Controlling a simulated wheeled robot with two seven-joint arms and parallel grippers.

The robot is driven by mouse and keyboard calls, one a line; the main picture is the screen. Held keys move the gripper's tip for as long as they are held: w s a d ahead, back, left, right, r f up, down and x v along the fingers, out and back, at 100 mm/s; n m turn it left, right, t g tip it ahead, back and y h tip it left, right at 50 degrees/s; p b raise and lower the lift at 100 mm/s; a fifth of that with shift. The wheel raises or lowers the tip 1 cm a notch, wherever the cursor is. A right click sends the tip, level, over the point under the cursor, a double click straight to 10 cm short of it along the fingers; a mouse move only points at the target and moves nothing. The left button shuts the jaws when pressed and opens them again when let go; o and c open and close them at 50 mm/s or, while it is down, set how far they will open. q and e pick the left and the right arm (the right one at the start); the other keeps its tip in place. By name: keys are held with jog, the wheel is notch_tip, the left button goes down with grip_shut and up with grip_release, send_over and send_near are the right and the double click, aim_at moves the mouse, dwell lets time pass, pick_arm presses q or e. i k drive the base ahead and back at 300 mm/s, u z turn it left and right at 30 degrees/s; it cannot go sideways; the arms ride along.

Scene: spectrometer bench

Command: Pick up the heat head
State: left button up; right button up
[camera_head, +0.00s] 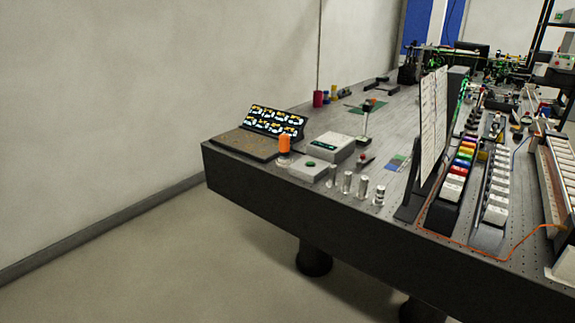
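No part in the head view can be told for sure as the heat head. A small dark-topped piece on a thin post (366,118) stands farther back, too small to make out. Several short metal cylinders (363,187) stand along the front edge. Neither of my grippers is in view.
The long grey bench (300,214) runs away to the right. A white box (331,147) and a low box with a green button (308,168) stand near the cylinder. An upright white board (432,125) and colored block rows (462,165) crowd the right. Floor at left is clear.

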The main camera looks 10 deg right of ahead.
aim_at(285, 152)
jog(key=u, duration=1.15)
jog(key=i, duration=0.75)
jog(key=z, duration=0.4)
